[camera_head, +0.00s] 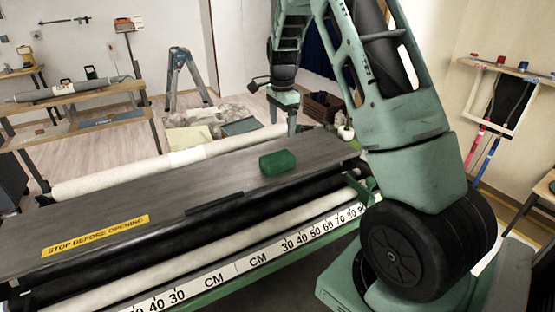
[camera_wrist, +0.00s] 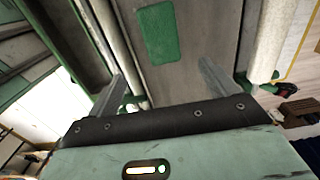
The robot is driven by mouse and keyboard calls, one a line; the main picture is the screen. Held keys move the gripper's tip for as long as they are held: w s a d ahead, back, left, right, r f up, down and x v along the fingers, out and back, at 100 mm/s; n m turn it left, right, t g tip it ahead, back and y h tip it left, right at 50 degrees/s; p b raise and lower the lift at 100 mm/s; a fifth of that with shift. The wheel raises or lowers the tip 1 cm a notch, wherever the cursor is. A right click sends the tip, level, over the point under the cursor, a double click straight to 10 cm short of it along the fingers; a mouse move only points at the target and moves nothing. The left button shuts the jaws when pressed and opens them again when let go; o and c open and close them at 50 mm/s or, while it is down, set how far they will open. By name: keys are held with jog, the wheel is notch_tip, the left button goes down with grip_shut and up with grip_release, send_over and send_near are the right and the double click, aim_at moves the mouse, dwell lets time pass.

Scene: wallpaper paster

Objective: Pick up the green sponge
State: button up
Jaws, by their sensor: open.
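The green sponge (camera_head: 278,162) lies flat on the grey top board of the pasting machine (camera_head: 170,195), toward its right end. It also shows in the wrist view (camera_wrist: 158,32), at the top centre, ahead of and roughly between my finger lines. My gripper (camera_head: 291,128) is behind the sponge in the head view, at or above the board's far edge. In the wrist view my gripper (camera_wrist: 161,70) has its two fingers spread wide with nothing between them. The sponge is apart from both fingers.
A dark bar (camera_head: 215,200) lies on the board left of the sponge. A pale paper roll (camera_head: 160,165) runs along the far edge. A stepladder (camera_head: 186,78) and rubble (camera_head: 205,115) stand behind. The board around the sponge is clear.

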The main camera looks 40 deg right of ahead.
jog(key=p, duration=0.2)
send_over(279, 156)
jog(key=f, duration=0.7)
jog(key=shift+s+d, duration=0.25)
jog(key=shift+w+a+f+p, duration=0.15)
jog(key=shift+f+p, duration=0.45)
jog(key=shift+f, duration=0.85)
jog(key=shift+w+a+f+p, duration=0.15)
jog(key=shift+f+p, duration=0.4)
jog(key=shift+f, duration=0.85)
jog(key=c, duration=1.1)
